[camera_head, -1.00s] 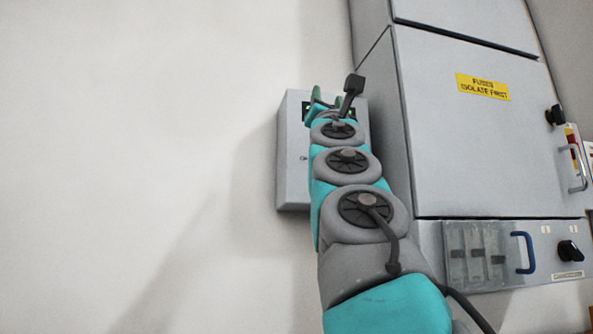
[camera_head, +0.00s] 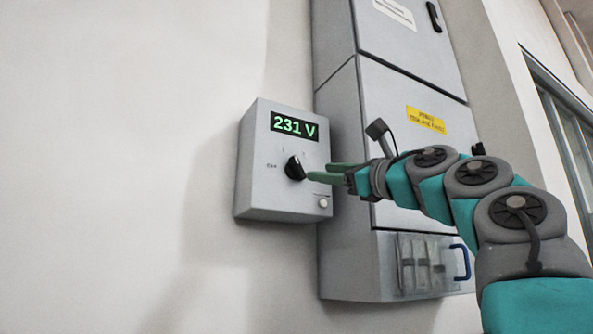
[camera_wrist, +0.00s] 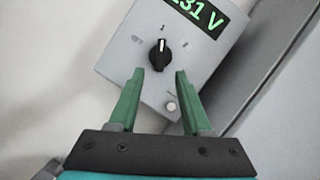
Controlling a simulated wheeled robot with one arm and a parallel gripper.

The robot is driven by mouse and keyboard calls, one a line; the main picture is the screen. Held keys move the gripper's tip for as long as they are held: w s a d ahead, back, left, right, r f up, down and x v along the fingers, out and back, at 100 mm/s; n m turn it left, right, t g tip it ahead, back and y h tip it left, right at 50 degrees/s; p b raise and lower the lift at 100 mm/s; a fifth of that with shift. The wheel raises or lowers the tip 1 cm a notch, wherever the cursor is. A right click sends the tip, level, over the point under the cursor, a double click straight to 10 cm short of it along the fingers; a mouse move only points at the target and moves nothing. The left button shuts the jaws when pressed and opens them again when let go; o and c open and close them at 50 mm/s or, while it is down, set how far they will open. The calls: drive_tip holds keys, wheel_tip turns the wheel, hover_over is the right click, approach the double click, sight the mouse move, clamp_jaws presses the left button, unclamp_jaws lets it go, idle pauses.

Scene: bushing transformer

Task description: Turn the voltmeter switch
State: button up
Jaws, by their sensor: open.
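The voltmeter is a grey wall box (camera_head: 258,200) with a green display (camera_head: 294,126) reading 231 V. Its switch is a black rotary knob (camera_head: 294,168) with a white pointer line, below the display. In the wrist view the knob (camera_wrist: 160,55) lies just beyond the fingertips, its pointer line running nearly straight up the picture. My gripper (camera_head: 310,172) comes from the right, its green fingers beside the knob. In the wrist view my gripper (camera_wrist: 156,73) is open, with one finger on each side below the knob and nothing between them.
A small round white button (camera_wrist: 171,106) sits on the box below the knob. A tall grey cabinet (camera_head: 345,140) with a yellow label (camera_head: 426,119) stands right of the box. A blue handle (camera_head: 460,262) is low on it. The wall at left is bare.

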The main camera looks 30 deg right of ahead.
sight(301, 169)
drive_tip(key=p+x, duration=0.2)
drive_tip(key=x, duration=0.5)
drive_tip(key=shift+r+p, duration=0.1)
drive_tip(key=shift+p, duration=0.25)
clamp_jaws()
